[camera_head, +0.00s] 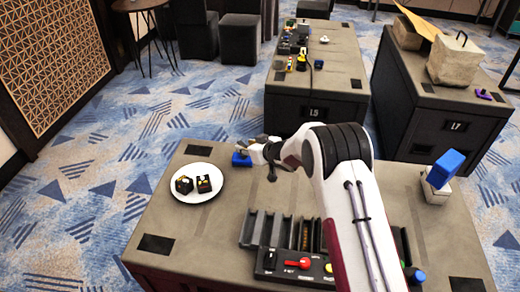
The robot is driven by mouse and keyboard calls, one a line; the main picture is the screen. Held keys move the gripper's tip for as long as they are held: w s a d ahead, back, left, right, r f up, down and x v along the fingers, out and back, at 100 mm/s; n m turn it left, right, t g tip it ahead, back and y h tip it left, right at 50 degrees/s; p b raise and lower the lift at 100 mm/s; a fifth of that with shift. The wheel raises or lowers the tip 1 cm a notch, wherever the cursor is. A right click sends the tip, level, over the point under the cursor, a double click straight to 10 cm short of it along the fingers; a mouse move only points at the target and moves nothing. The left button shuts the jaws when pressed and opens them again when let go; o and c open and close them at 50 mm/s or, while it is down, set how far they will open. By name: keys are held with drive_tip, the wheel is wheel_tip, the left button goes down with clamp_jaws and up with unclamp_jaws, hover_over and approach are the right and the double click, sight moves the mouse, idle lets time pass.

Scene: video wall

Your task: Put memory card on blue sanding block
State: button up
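My gripper (250,147) is low over the far side of the near table, just right of the white plate. Its fingers are small and partly hidden by my wrist, so their opening is unclear. A small blue object (241,160) lies directly below or against the fingertips; whether it is touched or held cannot be told. A larger blue block (446,165) sits tilted on top of a whitish block (436,192) at the right of the same table. Either blue thing could be the sanding block. I cannot make out a memory card.
A white plate (212,169) holds two dark pieces at the left. A slotted dark rack (265,226) and a panel with a red knob (299,264) stand near the front. My arm covers the table's middle. Two more dark tables (341,70) (421,103) stand behind.

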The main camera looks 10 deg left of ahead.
drive_tip(key=v, duration=1)
idle(1.0)
drive_tip(key=d+r+m+t+h, duration=0.2)
drive_tip(key=d+r+h, duration=0.2)
drive_tip(key=d+r, duration=0.75)
drive_tip(key=s+d+r+m+h, duration=0.3)
drive_tip(key=s+d+r, duration=0.7)
drive_tip(key=d, duration=0.1)
drive_tip(key=s+d+r+m+g+h, duration=0.1)
drive_tip(key=s+d+r, duration=0.15)
drive_tip(key=s, duration=0.55)
drive_tip(key=s+d+r+m+g+h, duration=0.1)
drive_tip(key=s+d+m, duration=0.1)
drive_tip(key=s+d, duration=0.35)
drive_tip(key=s+f+m+g, duration=0.1)
drive_tip(key=s+f+g, duration=0.1)
drive_tip(key=s, duration=1.9)
drive_tip(key=shift+s+a+f+g+y, duration=0.25)
drive_tip(key=shift+a+g+y, duration=0.15)
drive_tip(key=shift+a, duration=0.1)
